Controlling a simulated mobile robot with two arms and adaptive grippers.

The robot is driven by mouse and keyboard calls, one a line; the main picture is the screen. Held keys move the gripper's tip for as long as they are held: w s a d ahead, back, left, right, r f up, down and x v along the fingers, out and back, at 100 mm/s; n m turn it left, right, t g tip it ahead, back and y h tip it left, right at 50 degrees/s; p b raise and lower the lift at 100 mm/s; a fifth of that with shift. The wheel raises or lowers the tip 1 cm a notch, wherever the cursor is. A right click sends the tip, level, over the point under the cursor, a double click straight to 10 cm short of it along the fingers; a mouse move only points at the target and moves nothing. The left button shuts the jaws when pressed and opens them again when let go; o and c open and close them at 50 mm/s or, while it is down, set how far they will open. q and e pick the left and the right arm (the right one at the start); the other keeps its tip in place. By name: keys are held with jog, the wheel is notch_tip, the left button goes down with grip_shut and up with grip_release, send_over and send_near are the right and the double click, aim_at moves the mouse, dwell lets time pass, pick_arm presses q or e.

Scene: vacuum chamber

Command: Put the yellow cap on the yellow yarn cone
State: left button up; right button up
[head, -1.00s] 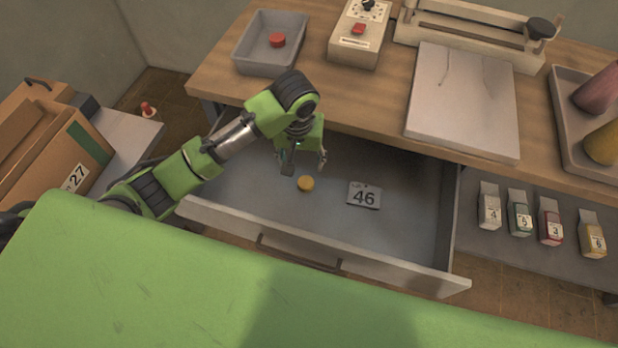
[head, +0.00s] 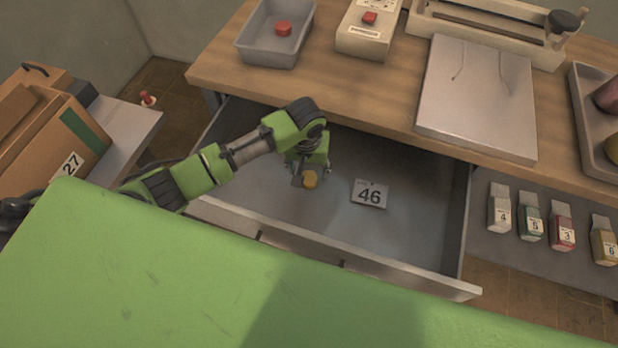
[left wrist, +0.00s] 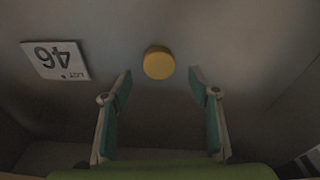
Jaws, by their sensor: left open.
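The yellow cap (head: 310,180) lies in the open drawer (head: 410,225), under my left gripper (head: 309,172). In the left wrist view the round cap (left wrist: 159,64) is just beyond the fingertips and centred between them. My left gripper (left wrist: 159,82) is open with nothing between its fingers. The yellow yarn cone (head: 612,149) lies in the grey tray (head: 585,110) on the bench at the right, mostly cut off by the picture edge. My right gripper is not in view.
A tag marked 46 (head: 369,194) lies in the drawer right of the cap. A dark red cone (head: 607,96) shares the tray. The bench's front edge (head: 390,131) overhangs the drawer's back. Several small cartons (head: 530,220) stand on a lower shelf at the right.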

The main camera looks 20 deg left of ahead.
aim_at(309, 178)
pick_arm(q)
jog(key=f, duration=0.4)
jog(key=shift+w+f, duration=0.3)
jog(key=c, duration=0.9)
jog(key=shift+r, duration=0.15)
jog(key=shift+r, duration=0.3)
notch_tip(309, 178, up, 3)
jog(key=shift+d+f, duration=0.15)
jog(key=shift+f, duration=0.05)
jog(key=s+d+r, duration=0.1)
jog(key=d+r, duration=0.2)
jog(key=d, duration=0.1)
jog(key=s+d+r+b, duration=0.1)
jog(key=s+d+r, duration=0.1)
jog(key=d+r, duration=0.1)
jog(key=s+d+r, duration=0.1)
jog(key=d+r, duration=0.2)
jog(key=d, duration=0.3)
jog(key=shift+s+r, duration=0.2)
jog(key=shift+r, duration=0.1)
